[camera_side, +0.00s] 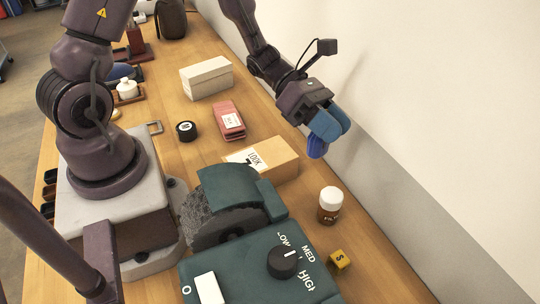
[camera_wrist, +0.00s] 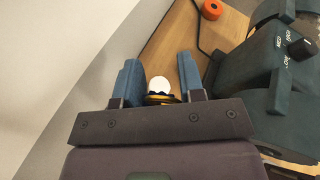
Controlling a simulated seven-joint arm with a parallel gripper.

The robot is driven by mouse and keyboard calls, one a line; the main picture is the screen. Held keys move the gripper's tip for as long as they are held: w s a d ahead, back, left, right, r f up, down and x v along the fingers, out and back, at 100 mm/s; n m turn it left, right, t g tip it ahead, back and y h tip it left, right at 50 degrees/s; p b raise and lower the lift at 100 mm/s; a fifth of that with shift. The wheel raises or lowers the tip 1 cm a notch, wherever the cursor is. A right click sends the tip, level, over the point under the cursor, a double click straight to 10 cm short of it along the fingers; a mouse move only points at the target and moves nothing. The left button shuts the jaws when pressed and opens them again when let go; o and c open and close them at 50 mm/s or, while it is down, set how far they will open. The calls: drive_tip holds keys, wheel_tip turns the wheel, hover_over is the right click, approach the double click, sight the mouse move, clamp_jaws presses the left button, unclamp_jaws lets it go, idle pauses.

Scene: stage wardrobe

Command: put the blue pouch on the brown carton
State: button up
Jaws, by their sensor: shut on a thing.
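The brown carton (camera_side: 283,157) lies on the table in the side view, with a white label on its left part. The carton is not visible there.
A red case (camera_side: 228,120), black tin (camera_side: 186,131) and cream box (camera_side: 206,79) lie behind. The wall borders the right.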

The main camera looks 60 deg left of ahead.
drive_tip(key=s+a+r+t, duration=0.1)
drive_tip(key=s+a+r, duration=0.1)
drive_tip(key=s+a, duration=0.65)
hover_over(268, 160)
drive_tip(key=shift+n+y, duration=0.3)
drive_tip(key=shift+f, duration=4.25)
drive_tip(key=shift+f, duration=0.1)
drive_tip(key=o, duration=0.9)
